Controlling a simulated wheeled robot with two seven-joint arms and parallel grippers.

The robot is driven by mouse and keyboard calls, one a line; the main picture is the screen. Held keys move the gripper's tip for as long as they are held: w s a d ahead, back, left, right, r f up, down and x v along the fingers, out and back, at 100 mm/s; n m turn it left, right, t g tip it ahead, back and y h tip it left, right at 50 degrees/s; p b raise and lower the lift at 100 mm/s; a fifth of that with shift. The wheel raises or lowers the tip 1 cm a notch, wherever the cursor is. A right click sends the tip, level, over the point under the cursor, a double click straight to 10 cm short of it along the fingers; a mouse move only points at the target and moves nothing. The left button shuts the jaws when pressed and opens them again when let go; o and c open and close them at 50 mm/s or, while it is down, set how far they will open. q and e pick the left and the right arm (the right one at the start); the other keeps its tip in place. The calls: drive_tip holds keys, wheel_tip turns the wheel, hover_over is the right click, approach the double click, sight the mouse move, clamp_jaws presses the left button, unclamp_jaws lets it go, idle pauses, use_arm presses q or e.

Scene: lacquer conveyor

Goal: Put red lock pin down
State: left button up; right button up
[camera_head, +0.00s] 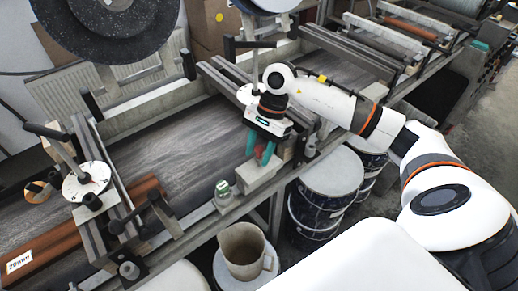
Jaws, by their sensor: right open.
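My right gripper (257,153) reaches in from the right, over the near edge of the conveyor, with its green fingers pointing down. It is open. A small red thing, likely the red lock pin (266,152), shows between and behind the fingers, just above a pale grey block (258,172) on the conveyor's near rail. The fingers partly hide it, and I cannot tell whether it touches them. My left gripper is not in view.
A small green-and-white can (222,190) stands on the rail left of the block. A mug (245,250) stands on a drum below. Dark drums (318,215) stand beside the conveyor (185,140). A clamp with a white disc (87,182) and brown boards (45,255) are at left.

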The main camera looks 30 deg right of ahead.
drive_tip(key=shift+d+r, duration=0.15)
drive_tip(key=shift+r, duration=0.15)
drive_tip(key=b+v, duration=0.4)
drive_tip(key=v, duration=0.7)
drive_tip(key=shift+r, duration=0.3)
